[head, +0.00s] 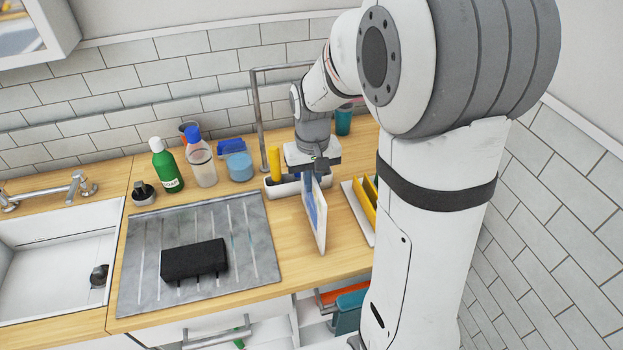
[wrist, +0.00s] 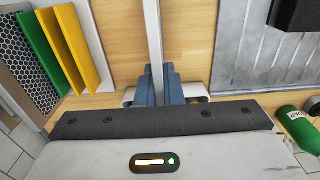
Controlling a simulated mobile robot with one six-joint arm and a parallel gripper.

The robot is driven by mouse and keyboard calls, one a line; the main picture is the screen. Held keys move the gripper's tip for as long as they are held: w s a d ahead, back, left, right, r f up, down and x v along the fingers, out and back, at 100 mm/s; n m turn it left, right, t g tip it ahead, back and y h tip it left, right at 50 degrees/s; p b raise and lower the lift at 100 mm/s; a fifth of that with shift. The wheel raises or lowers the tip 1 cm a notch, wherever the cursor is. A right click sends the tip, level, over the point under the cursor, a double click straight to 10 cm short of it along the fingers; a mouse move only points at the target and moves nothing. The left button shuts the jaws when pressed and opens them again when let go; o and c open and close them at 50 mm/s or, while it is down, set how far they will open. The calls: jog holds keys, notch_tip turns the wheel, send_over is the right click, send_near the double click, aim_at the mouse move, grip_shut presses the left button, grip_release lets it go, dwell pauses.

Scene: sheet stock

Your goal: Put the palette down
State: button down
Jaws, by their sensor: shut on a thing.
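The palette (head: 315,222) is a thin upright board with a white edge and a blue-and-white face, standing on edge over the wooden counter. In the wrist view its white edge (wrist: 153,35) runs up from between the fingers. My gripper (head: 308,178) points down and is shut on its near-wall end; the blue-grey fingers (wrist: 156,88) pinch it from both sides. I cannot tell whether its lower edge touches the counter.
Right of the palette is a white rack (head: 355,212) with upright sheets, yellow and green in the wrist view (wrist: 105,75). Left is a grey drainboard (head: 140,255) with a black block (head: 194,260). A white holder (head: 281,188), bottles and a metal post stand behind. Narrow bare wood flanks the palette.

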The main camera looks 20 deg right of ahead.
jog(key=shift+f, duration=0.2)
jog(key=c, duration=1.6)
grip_release()
jog(key=shift+o, duration=0.2)
jog(key=shift+r, duration=0.1)
